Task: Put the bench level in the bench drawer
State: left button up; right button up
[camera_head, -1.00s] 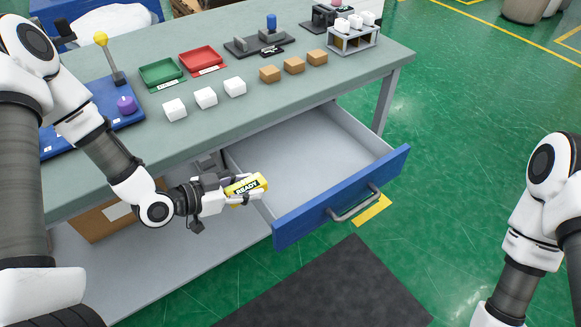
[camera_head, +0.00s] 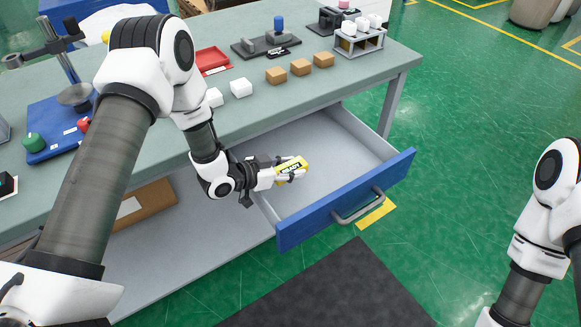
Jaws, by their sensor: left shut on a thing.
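The bench level is a short yellow bar (camera_head: 293,164) with a dark-lettered label. My left gripper (camera_head: 288,171) is shut on it and holds it over the left part of the open bench drawer. The bench drawer (camera_head: 345,200) is pulled out, with a blue front and a grey handle, and its grey inside looks empty. I cannot tell how high the bar is above the drawer floor. My right arm shows at the right edge, but its gripper is out of view.
The bench top (camera_head: 340,75) is above the drawer. It carries brown blocks (camera_head: 300,67), white blocks, a red tray (camera_head: 212,60) and a white-block rack (camera_head: 358,42). A cardboard box (camera_head: 145,205) lies on the lower shelf. A dark mat (camera_head: 335,290) is on the floor.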

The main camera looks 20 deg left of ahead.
pick_arm(q)
jog(key=shift+f, duration=0.2)
jog(key=shift+f+b, duration=0.35)
jog(key=shift+f, duration=0.05)
jog(key=o, duration=1.2)
jog(key=shift+o, duration=0.2)
jog(key=shift+r, duration=0.1)
jog(key=shift+r+p, duration=0.3)
jog(key=shift+p, duration=0.05)
jog(key=p+v, duration=0.1)
jog(key=v, duration=1.1)
jog(key=shift+r, duration=0.35)
